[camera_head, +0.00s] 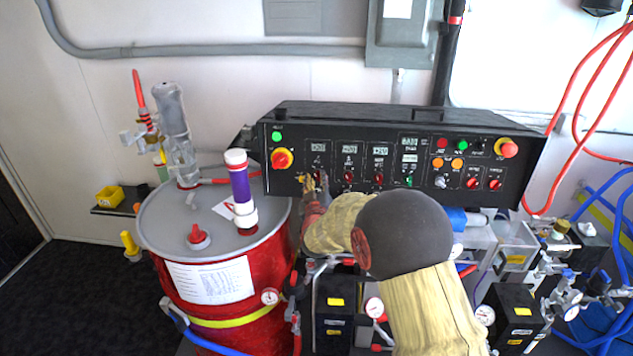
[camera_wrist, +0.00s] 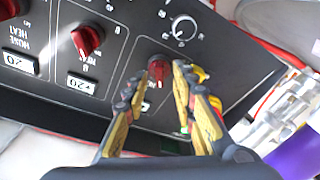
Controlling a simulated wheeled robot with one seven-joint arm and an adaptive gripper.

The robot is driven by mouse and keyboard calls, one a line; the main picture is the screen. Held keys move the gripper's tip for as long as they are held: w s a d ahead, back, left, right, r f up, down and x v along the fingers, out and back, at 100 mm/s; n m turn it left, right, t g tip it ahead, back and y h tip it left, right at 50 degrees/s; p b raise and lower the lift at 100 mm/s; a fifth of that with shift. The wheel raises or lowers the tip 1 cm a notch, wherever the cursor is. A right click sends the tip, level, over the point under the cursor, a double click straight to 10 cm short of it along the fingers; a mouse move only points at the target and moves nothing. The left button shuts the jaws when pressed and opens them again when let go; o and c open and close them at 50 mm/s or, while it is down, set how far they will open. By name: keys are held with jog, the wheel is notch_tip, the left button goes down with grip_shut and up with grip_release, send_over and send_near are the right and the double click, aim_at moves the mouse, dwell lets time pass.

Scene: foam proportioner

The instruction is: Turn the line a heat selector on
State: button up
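The black control panel (camera_head: 400,132) has a row of red selector knobs under small displays. In the wrist view it appears upside down. The leftmost red knob of the row, which I take as the line A heat selector (camera_wrist: 159,71), sits between my fingertips. My gripper (camera_wrist: 161,76) is open around it, one finger on each side, with what look like narrow gaps; contact is unclear. In the head view my gripper (camera_head: 315,183) is at the panel's lower left, partly covering the knob. The B heat knob (camera_wrist: 88,40) and hose heat knob (camera_wrist: 8,8) are beside it.
A red drum (camera_head: 225,325) with a grey lid stands at the left, bearing a purple cylinder (camera_head: 242,190) close to my gripper. A red and yellow switch (camera_head: 282,158) is left on the panel. Hoses and fittings crowd the right.

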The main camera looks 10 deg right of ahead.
jog(key=shift+c, duration=0.6)
grip_shut()
jog(key=shift+f, duration=0.1)
jog(key=m+h+b, duration=0.1)
jog(key=m+b, duration=0.2)
jog(key=shift+f, duration=0.1)
jog(key=m+b, duration=0.1)
jog(key=m, duration=0.2)
jog(key=shift+m+h+b, duration=0.3)
jog(key=shift+h+b, duration=0.1)
jog(key=m+h+b, duration=0.1)
jog(key=m, duration=0.2)
jog(key=m+g+b, duration=0.1)
jog(key=m, duration=0.3)
jog(key=shift+a+h, duration=0.1)
jog(key=shift+h, duration=0.3)
jog(key=shift+m, duration=0.3)
